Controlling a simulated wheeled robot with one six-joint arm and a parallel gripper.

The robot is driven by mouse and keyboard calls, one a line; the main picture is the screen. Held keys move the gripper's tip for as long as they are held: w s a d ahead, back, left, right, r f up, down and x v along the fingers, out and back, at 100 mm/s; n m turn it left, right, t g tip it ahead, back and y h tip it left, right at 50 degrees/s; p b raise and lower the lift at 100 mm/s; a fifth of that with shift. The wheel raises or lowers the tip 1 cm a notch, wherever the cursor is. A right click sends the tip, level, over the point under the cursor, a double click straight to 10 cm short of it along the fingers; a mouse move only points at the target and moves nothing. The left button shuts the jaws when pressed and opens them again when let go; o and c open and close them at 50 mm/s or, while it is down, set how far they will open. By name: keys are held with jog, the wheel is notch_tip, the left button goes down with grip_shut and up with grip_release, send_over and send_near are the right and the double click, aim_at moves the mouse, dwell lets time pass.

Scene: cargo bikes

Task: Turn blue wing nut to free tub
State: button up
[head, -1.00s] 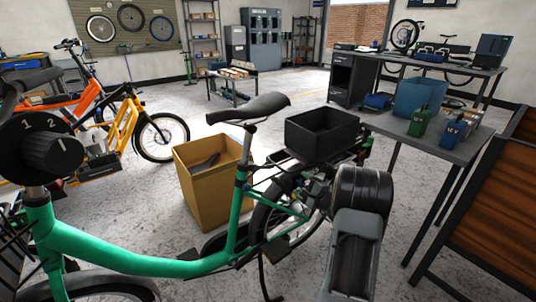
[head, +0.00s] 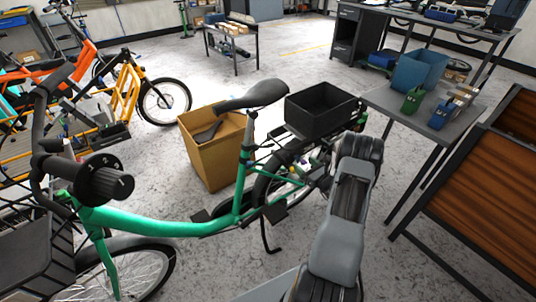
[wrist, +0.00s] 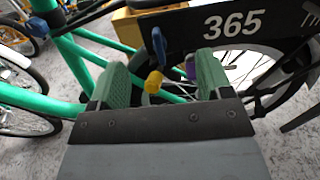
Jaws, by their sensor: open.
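The blue wing nut (wrist: 158,46) stands upright in the wrist view, just beyond and between my fingertips, not touching either. My gripper (wrist: 160,78) is open, with its two green fingers apart. A yellow knob (wrist: 153,82) lies between the fingers, nearer to me, and a purple one (wrist: 190,70) is by the right finger. The black tub (head: 322,112) sits on the green bike's rear rack in the head view. My gripper is at the rack's side below the tub, mostly hidden by my arm.
A black panel marked 365 (wrist: 240,28) and the rear wheel lie behind the knobs. The green bike (head: 160,225) fills the front left. A yellow bin (head: 205,150) stands behind it. A grey bench (head: 385,100) and a wooden-slatted piece (head: 480,190) are at right.

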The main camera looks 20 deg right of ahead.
jog(key=s+d, duration=0.2)
jog(key=s, duration=0.7)
jog(key=s+a+r+n+g+y+p, duration=0.1)
jog(key=a+r+n+g+y+p, duration=0.6)
jog(key=a+r+n+g, duration=0.6)
jog(key=shift+s+a+r+n+g+y+p, duration=0.15)
jog(key=shift+a+r+n+g+y+p, duration=0.3)
jog(key=shift+a+r+n, duration=3.3)
jog(key=a+m, duration=0.1)
jog(key=a+r+m, duration=0.1)
jog(key=a, duration=0.1)
jog(key=shift+a, duration=0.3)
